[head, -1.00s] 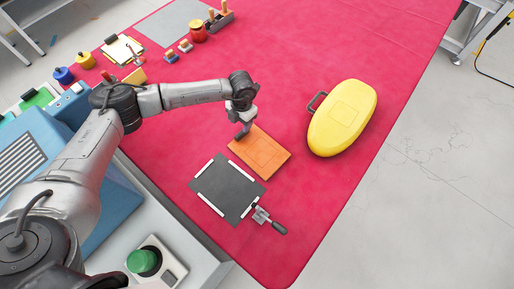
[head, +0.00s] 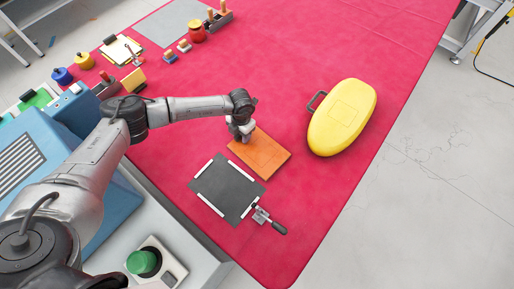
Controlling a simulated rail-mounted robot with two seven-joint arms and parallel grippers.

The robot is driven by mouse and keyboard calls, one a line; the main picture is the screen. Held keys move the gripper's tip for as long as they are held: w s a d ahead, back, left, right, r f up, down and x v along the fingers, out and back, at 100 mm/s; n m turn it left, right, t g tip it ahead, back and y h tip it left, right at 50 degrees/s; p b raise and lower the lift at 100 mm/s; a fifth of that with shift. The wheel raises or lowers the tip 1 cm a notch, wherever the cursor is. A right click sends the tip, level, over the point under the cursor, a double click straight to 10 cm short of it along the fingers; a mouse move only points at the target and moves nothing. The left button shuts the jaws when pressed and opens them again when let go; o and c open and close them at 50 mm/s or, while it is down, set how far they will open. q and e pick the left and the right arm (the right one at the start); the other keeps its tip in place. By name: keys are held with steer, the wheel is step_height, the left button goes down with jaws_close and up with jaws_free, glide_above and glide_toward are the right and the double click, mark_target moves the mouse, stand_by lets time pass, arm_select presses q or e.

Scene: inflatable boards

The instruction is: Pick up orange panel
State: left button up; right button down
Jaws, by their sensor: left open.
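The orange panel (head: 262,155) lies flat on the red table cover, right behind a dark grey square plate with white edge strips (head: 228,190). My left gripper (head: 242,137) points down at the panel's upper left corner. It is open, and its fingers hide part of that corner. I cannot tell whether the fingers touch the panel or stand just over its edge. My right gripper is not in view.
A yellow oval case with a handle (head: 342,118) lies right of the panel. A toggle clamp (head: 268,220) sits at the grey plate's lower right corner. Small tools and jars (head: 198,32) stand at the far left. The red cover (head: 300,225) is clear toward the front.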

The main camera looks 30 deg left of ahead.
arm_select(q)
steer(key=shift+c, duration=0.3)
jaws_close()
steer(key=shift+r, duration=0.15)
